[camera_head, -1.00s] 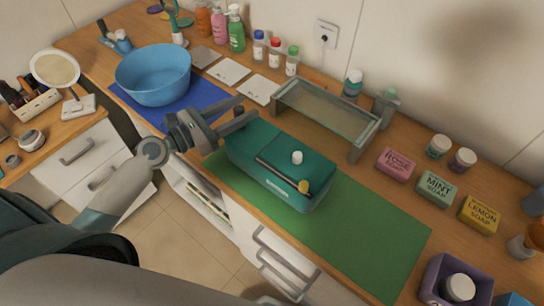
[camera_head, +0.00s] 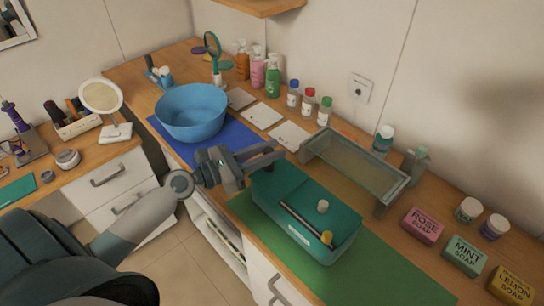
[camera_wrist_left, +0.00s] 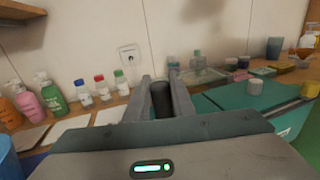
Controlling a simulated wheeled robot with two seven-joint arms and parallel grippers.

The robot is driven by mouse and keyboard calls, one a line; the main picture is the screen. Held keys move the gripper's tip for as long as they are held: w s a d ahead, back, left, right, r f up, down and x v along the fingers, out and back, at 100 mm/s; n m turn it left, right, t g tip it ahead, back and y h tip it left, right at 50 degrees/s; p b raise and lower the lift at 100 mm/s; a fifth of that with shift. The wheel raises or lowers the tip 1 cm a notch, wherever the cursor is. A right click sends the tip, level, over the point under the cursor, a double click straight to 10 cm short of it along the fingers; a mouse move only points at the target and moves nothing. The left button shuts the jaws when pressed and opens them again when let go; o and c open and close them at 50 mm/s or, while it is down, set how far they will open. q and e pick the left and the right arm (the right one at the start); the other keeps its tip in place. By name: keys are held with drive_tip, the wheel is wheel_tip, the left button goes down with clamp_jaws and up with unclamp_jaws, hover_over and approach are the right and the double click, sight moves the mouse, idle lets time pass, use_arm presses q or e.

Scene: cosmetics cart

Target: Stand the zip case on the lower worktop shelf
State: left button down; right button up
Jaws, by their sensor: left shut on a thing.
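A long teal case (camera_head: 275,200), which I take for the zip case, lies on the green mat (camera_head: 375,272). A white-capped item (camera_head: 322,206), a dark bar and a yellow-capped item (camera_head: 327,237) show on its top. My left gripper (camera_head: 270,155) is at the case's far left end. In the left wrist view its fingers (camera_wrist_left: 160,95) are shut on a dark upright cylinder (camera_wrist_left: 162,100); I cannot tell whether this belongs to the case. The teal case (camera_wrist_left: 212,112) shows to its right. A low glass-topped shelf (camera_head: 355,165) stands behind the case. My right gripper is out of view.
A blue bowl (camera_head: 192,110) stands left of the gripper on a blue mat. Bottles line the wall, with soap boxes (camera_head: 423,225) at right. A wooden shelf (camera_head: 265,5) is on the wall above. Bare green mat lies right of the case.

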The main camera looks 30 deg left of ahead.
use_arm(q)
wheel_tip(320, 180, up, 3)
drive_tip(key=shift+f+p, duration=0.15)
drive_tip(key=shift+p, duration=0.2)
drive_tip(key=shift+s+d+r, duration=0.1)
drive_tip(key=shift+d+r, duration=0.1)
drive_tip(key=shift+r, duration=0.05)
drive_tip(key=shift+d+r+p, duration=0.15)
drive_tip(key=shift+d+p, duration=0.1)
drive_tip(key=shift+p, duration=0.15)
drive_tip(key=s+d+r+p, duration=0.2)
drive_tip(key=d+r, duration=0.4)
drive_tip(key=d, duration=0.4)
drive_tip(key=shift+s+d+r+p, duration=0.2)
drive_tip(key=shift+s+p, duration=0.1)
drive_tip(key=shift+s, duration=0.2)
drive_tip(key=shift+f, duration=0.2)
